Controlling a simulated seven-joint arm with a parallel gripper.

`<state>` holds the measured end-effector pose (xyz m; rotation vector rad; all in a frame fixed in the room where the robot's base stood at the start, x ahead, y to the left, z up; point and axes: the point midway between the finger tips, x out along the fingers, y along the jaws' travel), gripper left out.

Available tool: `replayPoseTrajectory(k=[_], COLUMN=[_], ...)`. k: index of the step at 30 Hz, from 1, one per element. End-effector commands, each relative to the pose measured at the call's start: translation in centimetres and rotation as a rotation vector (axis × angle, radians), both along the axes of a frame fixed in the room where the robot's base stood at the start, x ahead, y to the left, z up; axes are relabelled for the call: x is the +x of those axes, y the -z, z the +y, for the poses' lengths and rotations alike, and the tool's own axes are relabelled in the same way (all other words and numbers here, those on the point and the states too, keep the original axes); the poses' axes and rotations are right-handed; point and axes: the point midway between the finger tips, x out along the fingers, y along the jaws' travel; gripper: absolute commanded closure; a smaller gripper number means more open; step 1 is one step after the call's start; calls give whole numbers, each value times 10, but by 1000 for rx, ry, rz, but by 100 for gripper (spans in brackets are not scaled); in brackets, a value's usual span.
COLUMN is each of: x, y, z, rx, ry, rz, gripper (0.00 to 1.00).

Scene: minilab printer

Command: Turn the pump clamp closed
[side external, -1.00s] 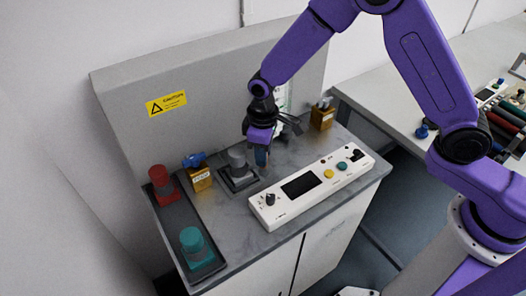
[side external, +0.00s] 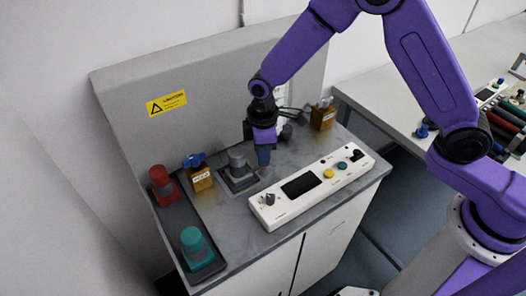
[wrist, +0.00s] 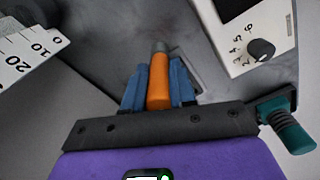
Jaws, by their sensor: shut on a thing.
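My gripper (side external: 264,158) points down over the grey bench, just right of a grey knob-like block (side external: 238,160). In the wrist view its two blue fingers (wrist: 158,90) are shut on an orange handle (wrist: 158,78) with a grey end. This orange handle appears to be part of the pump clamp, but no label confirms it. In the side view the fingers hide it, so its turn angle cannot be read there.
A white control panel (side external: 302,205) lies in front; its black knob (wrist: 261,49) shows in the wrist view. A brass-coloured box with a blue handle (side external: 201,180), a red knob (side external: 162,182) and a teal knob (side external: 194,244) stand left. Another brass-coloured box (side external: 322,118) stands right.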

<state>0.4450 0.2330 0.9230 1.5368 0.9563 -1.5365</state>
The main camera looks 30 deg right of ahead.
Motion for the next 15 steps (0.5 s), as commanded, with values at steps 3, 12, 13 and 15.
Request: replayPoseTrajectory(k=[3, 12, 13, 15], x=[1, 0, 0, 0], y=[-1, -1, 0, 0], z=[1, 1, 0, 0], rx=[1, 1, 1, 0], ry=[-3, -1, -1, 0], rz=[-4, -3, -3, -1], gripper=[100, 49, 49, 49])
